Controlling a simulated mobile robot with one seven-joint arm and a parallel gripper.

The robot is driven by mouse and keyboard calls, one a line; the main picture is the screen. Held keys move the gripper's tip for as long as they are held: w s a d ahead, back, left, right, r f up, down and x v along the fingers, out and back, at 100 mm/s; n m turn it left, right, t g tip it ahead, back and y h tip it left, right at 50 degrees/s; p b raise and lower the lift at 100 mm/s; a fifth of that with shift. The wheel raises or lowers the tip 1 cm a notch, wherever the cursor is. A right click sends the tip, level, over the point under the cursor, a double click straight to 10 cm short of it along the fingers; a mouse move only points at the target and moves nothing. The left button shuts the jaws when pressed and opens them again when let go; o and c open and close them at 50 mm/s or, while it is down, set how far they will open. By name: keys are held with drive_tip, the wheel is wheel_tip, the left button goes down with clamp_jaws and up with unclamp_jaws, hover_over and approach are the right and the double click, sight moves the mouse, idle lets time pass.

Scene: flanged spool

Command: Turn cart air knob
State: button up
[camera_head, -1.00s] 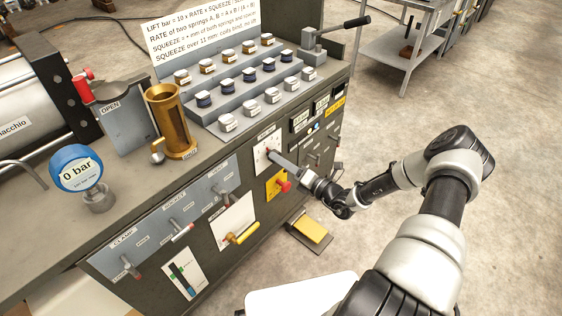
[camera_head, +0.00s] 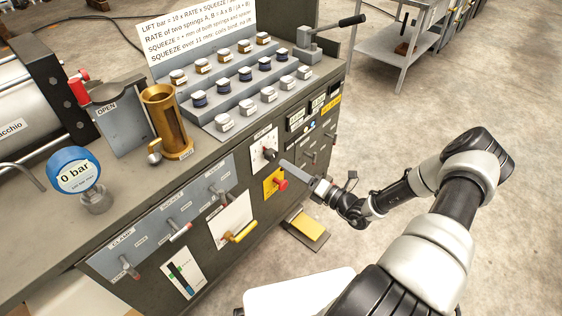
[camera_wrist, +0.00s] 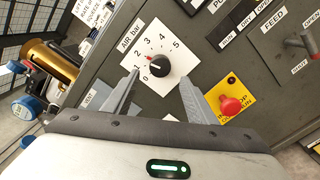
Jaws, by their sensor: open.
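The air knob is a round black dial (camera_wrist: 160,65) on a white plate (camera_wrist: 178,37) marked "AIR bar" with numbers from 0 to 5. A small red mark shows on the plate near the knob's upper left. In the head view the knob (camera_head: 269,154) sits on the cart's front panel. My gripper (camera_wrist: 158,88) is open and empty, with one finger to each side of the knob's lower side in the wrist view. In the head view my gripper (camera_head: 284,165) is just right of the knob, apart from it.
A red mushroom button (camera_wrist: 231,105) on a yellow plate is close by my right finger in the wrist view. Levers and a yellow handle (camera_head: 242,233) stick out of the panel.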

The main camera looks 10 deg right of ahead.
drive_tip(key=v, duration=1.1)
drive_tip(key=shift+p, duration=0.35)
drive_tip(key=shift+s, duration=0.1)
